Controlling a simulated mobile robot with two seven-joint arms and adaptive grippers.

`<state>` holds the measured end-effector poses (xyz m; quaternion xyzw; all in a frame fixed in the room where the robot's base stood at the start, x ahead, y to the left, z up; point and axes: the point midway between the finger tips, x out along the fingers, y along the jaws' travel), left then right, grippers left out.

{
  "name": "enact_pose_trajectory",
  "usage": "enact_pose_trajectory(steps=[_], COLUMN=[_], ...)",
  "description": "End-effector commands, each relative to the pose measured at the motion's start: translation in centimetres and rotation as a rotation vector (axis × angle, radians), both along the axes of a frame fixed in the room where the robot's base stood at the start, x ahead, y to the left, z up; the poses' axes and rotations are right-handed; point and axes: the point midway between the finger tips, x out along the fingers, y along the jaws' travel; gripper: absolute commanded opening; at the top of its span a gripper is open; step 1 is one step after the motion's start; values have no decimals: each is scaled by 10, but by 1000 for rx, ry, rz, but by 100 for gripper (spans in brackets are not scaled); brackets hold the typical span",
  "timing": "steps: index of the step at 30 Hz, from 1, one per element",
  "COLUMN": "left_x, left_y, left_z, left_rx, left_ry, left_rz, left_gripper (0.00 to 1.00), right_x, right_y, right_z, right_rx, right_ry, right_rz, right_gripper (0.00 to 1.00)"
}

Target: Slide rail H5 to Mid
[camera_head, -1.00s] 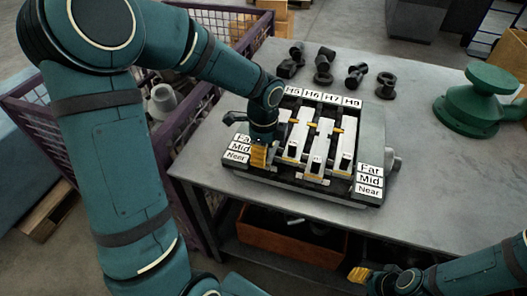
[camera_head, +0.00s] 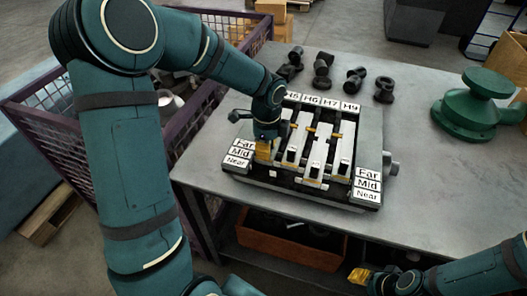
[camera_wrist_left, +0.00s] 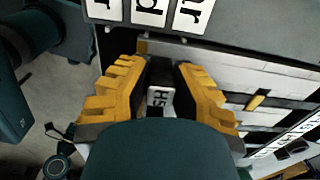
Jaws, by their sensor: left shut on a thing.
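The rail fixture (camera_head: 330,192) sits on the bench, with rails under labels H5 (camera_head: 292,96) to the right-hand end. Far, Mid and Near plates (camera_head: 240,154) stand at its left. My left gripper (camera_head: 263,149) is shut on the leftmost rail, H5, roughly level with the Mid plate. Arm and fingers hide most of that rail. In the left wrist view, the yellow fingers (camera_wrist_left: 160,75) stand on both sides of a small H5 tag (camera_wrist_left: 160,97). My right gripper (camera_head: 360,276) is low at the right, away from the fixture; its opening is unclear.
Several black parts (camera_head: 323,78) lie behind the fixture. A green flanged part (camera_head: 478,108) stands at the right of the bench. A purple mesh crate (camera_head: 100,125) is at the left, and an orange bin (camera_head: 290,240) is below. The bench's right front is clear.

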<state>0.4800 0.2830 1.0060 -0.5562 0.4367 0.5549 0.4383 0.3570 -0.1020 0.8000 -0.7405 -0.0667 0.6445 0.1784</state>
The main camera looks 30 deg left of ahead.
Motion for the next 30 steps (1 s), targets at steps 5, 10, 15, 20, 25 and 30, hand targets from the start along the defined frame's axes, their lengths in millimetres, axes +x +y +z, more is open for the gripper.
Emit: enact_pose_trajectory(steps=[5,10,15,20,25,30], left_x=[3,3,3,3,4,4], left_y=[1,1,1,1,1,1], left_z=[-2,-3,-2,-2,5,31], left_rx=[-1,0,-1,-1,0,0], left_ry=[5,6,5,4,2,-1], left_rz=[0,-1,-1,-1,0,0], left_gripper=[0,0,53,53,53,53], right_x=[1,0,0,0,0,0], right_y=[0,0,0,0,0,0], right_z=[1,1,1,1,1,1], right_rx=[0,0,0,0,0,0], right_ry=[-2,-1,-1,-1,-1,-1], right_rz=[-2,0,0,0,0,0], right_gripper=[47,47,47,47,47,47])
